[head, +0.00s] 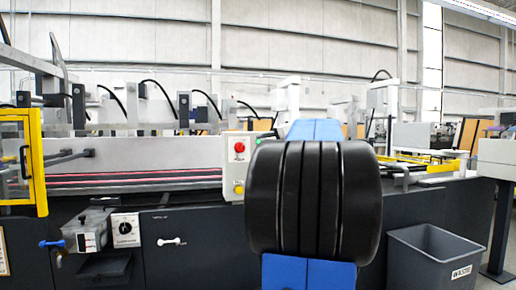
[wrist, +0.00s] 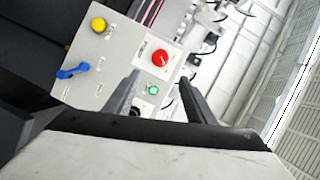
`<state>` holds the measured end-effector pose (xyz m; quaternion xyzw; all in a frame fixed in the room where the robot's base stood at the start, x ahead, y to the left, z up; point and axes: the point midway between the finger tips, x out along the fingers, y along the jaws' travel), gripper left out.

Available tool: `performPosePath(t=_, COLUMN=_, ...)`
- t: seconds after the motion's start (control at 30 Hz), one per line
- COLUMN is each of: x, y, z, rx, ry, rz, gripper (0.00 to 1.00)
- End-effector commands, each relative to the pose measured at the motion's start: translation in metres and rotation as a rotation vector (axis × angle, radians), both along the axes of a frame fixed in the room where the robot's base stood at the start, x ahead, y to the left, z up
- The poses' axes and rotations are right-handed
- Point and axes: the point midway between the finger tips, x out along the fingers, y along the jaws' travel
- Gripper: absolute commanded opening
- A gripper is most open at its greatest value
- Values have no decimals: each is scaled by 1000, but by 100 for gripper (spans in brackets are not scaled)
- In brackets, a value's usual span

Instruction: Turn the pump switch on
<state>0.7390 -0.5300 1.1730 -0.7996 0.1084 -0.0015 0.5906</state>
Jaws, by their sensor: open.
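A light grey control panel (wrist: 112,62) in the wrist view carries a blue lever switch (wrist: 72,71), with small labels by it too blurred to read. I cannot tell for sure which control is the pump switch. The panel also has a yellow button (wrist: 98,25), a red button (wrist: 160,58), a small green button (wrist: 153,91) and a dark control partly hidden behind a finger. My gripper (wrist: 161,80) is open and empty, its fingers in front of the red and green button end, apart from the blue lever. My arm hides the gripper and most of the panel (head: 232,165) in the head view.
In the head view, a dial box (head: 125,229), a white lever (head: 172,242) and a blue handle (head: 52,243) sit on the machine's front at left. A yellow guard frame (head: 37,165) stands at far left. A grey waste bin (head: 435,262) stands at lower right.

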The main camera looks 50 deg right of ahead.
Motion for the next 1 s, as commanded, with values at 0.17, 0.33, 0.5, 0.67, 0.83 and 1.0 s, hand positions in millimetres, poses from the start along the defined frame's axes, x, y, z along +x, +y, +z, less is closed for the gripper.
performPosePath(t=0.17, x=-16, y=2, z=2, rx=1, ry=0, rz=-1, gripper=50)
performPosePath(t=0.33, x=-20, y=4, z=2, rx=0, ry=1, rz=0, gripper=50)
performPosePath(t=0.5, x=-20, y=4, z=2, rx=0, ry=0, rz=1, gripper=50)
performPosePath(t=0.67, x=-20, y=4, z=2, rx=0, ry=0, rz=1, gripper=50)
performPosePath(t=0.83, x=-20, y=4, z=2, rx=0, ry=0, rz=1, gripper=50)
performPosePath(t=1.0, x=-13, y=24, z=-6, rx=-7, ry=28, rz=28, gripper=50)
